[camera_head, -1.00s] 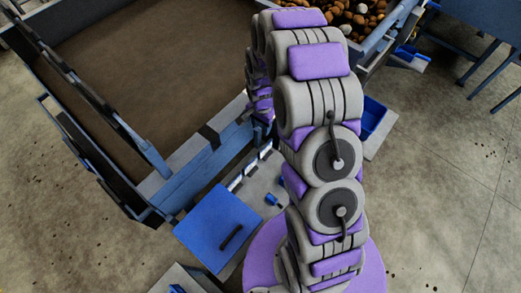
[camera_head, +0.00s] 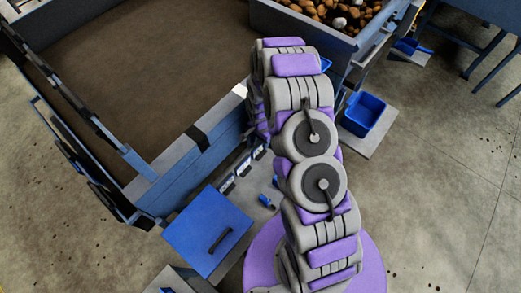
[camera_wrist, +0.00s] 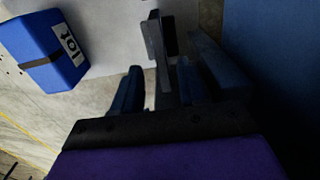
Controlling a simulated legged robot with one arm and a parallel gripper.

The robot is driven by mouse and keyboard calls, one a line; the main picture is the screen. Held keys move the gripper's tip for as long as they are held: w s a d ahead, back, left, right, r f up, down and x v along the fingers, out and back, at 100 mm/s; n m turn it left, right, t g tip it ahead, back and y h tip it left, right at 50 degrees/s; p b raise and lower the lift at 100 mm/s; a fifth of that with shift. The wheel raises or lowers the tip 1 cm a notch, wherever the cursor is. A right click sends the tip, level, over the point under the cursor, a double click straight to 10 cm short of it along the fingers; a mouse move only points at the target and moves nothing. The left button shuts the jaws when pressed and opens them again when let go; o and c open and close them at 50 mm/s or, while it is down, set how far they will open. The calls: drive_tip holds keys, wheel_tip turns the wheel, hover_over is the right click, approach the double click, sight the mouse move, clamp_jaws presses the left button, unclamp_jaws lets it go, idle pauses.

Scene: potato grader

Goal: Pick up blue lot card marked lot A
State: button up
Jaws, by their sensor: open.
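In the wrist view, a blue block-like piece (camera_wrist: 45,48) lies at the upper left. It has a dark band across it and a white label that reads "lot"; I cannot read a letter after that. My gripper (camera_wrist: 158,78) is open, its two dark blue fingers pointing up the picture. The blue piece is to the left of the fingers and apart from them. A dark upright plate (camera_wrist: 155,48) shows between and beyond the fingertips. In the head view my arm hides the gripper, and I cannot tell the lot card apart there.
A blue lidded box (camera_head: 208,234) with a black handle stands front left of my arm. A small blue object (camera_head: 266,201) lies beside it. A large soil-filled bin (camera_head: 178,158) fills the left. A blue tub (camera_head: 363,112) and a potato hopper (camera_head: 300,22) are right and behind.

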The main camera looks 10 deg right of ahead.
sight(261, 148)
drive_tip(key=shift+f, duration=0.15)
drive_tip(key=shift+a+f, duration=0.2)
drive_tip(key=shift+f, duration=0.05)
drive_tip(key=f, duration=0.1)
drive_tip(key=a+f+b, duration=0.1)
drive_tip(key=f, duration=0.1)
drive_tip(key=a+f, duration=0.1)
drive_tip(key=shift+s+f+b, duration=0.2)
drive_tip(key=shift+f+b, duration=0.05)
drive_tip(key=shift+b, duration=0.15)
drive_tip(key=shift+d+f, duration=0.15)
drive_tip(key=shift+d, duration=0.95)
drive_tip(key=shift+a+f, duration=0.1)
drive_tip(key=shift+a, duration=0.9)
drive_tip(key=shift+d, duration=0.85)
drive_tip(key=shift+c, duration=0.8)
drive_tip(key=shift+a, duration=0.7)
drive_tip(key=c, duration=0.6)
drive_tip(key=shift+d, duration=0.55)
clamp_jaws()
